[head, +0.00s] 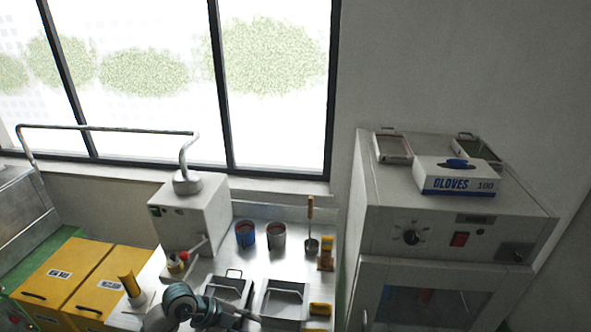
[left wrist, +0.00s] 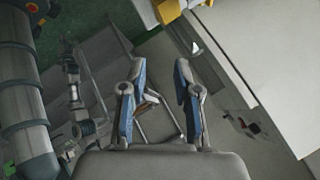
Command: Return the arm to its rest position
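In the left wrist view my left gripper (left wrist: 160,82) has its two blue-and-grey fingers apart, with nothing held between them. Behind the fingers are a grey floor and metal frame parts. In the head view part of an arm of mine with teal joint rings (head: 182,300) shows at the bottom edge, in front of the steel worktable (head: 258,270). Its gripper cannot be made out there. My right gripper is in neither view.
The wax machine (head: 190,215) stands behind the arm, with yellow cabinets (head: 75,270) to the left. An oven (head: 440,235) with a gloves box (head: 455,178) stands right.

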